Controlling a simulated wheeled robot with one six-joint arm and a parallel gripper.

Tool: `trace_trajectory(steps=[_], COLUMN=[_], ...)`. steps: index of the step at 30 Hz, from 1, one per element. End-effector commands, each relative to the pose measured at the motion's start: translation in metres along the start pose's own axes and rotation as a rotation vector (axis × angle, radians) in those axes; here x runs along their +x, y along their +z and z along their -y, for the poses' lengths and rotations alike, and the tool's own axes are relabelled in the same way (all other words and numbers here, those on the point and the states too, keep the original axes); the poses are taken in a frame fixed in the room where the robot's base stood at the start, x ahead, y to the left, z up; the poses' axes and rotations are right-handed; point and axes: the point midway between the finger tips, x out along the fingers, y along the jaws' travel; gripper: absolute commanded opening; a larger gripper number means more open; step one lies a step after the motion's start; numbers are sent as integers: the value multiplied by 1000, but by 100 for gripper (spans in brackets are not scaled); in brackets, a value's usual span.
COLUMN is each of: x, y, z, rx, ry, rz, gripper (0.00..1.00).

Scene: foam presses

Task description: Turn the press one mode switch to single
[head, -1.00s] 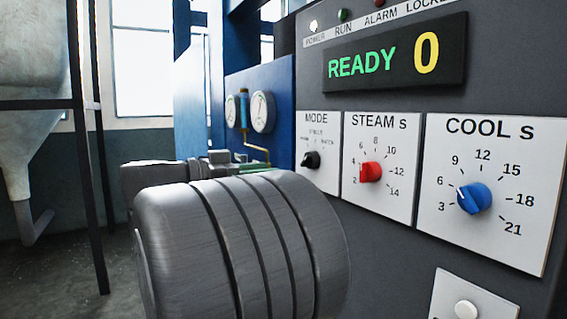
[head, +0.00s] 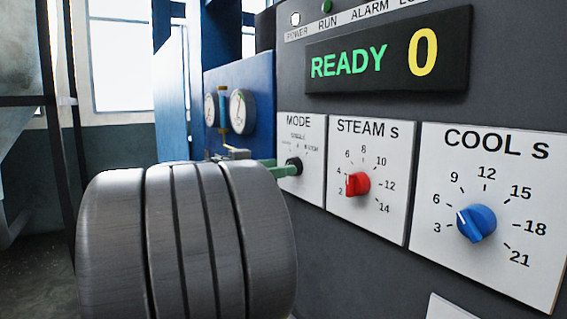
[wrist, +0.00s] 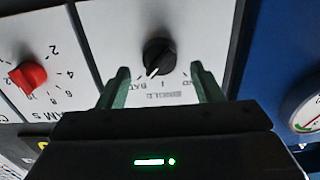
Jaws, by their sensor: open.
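The mode switch is a black knob (head: 293,167) on the white MODE plate (head: 313,190) of the press panel. In the wrist view the knob (wrist: 159,54) shows upside down, with a white pointer line toward the printed labels, which are too blurred to read surely. My gripper (wrist: 160,82) is open, its two green fingers on either side of the knob and just short of it or beside it; contact is not visible. In the head view the green fingertips (head: 284,171) are close to the knob, and my grey arm link hides much of the gripper.
To the right are the red STEAM knob (head: 357,184) and the blue COOL knob (head: 476,223). The display (head: 388,54) reads READY 0. Two gauges (head: 240,111) sit on the blue panel to the left of the MODE plate.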

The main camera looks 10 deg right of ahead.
Motion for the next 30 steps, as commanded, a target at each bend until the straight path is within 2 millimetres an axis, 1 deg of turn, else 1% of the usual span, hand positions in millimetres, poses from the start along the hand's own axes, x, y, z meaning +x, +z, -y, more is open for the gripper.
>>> trace_trajectory(steps=[1, 6, 10, 17, 18, 20, 24, 25, 30], x=[7, 20, 25, 25, 25, 25, 25, 25, 25], y=[-1, 0, 0, 0, 0, 0, 0, 0, 1], z=[0, 0, 0, 0, 0, 0, 0, 0, 0], rx=[-1, -2, -1, -1, -1, -1, -1, -1, -6], ry=[3, 2, 0, -1, -1, -1, -1, -1, -1], rz=[0, 1, 1, 1, 1, 1, 0, 0, 0], gripper=[60, 60, 60, 60, 58, 46, 19, 15, 15])
